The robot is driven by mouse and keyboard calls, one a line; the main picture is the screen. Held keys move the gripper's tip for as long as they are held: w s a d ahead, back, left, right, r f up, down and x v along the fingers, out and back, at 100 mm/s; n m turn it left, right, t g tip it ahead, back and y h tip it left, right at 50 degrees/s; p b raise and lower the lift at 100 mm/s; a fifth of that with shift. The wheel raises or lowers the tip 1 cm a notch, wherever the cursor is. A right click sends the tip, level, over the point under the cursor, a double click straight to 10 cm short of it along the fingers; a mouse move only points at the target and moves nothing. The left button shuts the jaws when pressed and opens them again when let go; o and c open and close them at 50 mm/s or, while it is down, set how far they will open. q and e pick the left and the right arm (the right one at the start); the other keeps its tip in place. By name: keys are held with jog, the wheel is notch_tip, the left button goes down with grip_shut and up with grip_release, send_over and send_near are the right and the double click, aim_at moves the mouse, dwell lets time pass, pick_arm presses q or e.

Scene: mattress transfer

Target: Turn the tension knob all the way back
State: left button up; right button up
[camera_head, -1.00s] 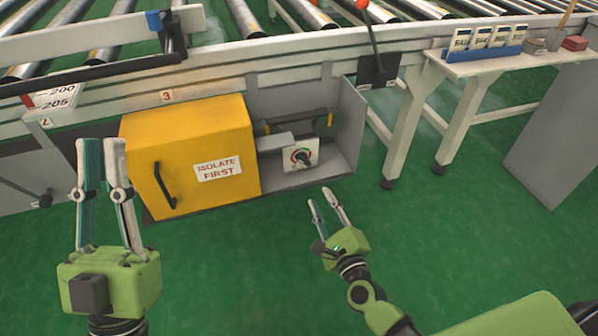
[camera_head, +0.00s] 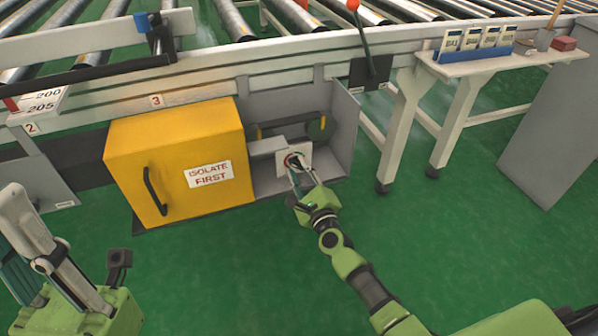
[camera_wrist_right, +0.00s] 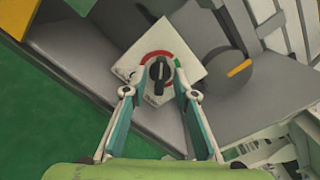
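The tension knob is black, on a white plate with a red and green dial arc; it shows clearly in the right wrist view (camera_wrist_right: 159,70). In the head view its plate (camera_head: 282,160) sits in the grey recess right of the yellow cover, and the knob is partly hidden by my right gripper (camera_head: 298,172). In the right wrist view the right gripper's (camera_wrist_right: 154,86) fingers stand apart, one on each side of the knob's lower end. I cannot tell whether they touch it. My left gripper (camera_head: 14,225) is at the lower left, partly cut off, its fingers apart and empty.
The yellow cover (camera_head: 176,160) marked "ISOLATE FIRST" stands left of the recess. A dark roller with a yellow mark (camera_wrist_right: 220,76) is beside the plate. A red-tipped lever (camera_head: 362,35) rises above, and a white side table (camera_head: 470,68) stands right. Green floor in front is clear.

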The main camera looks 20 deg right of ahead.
grip_shut()
jog(key=shift+n, duration=0.3)
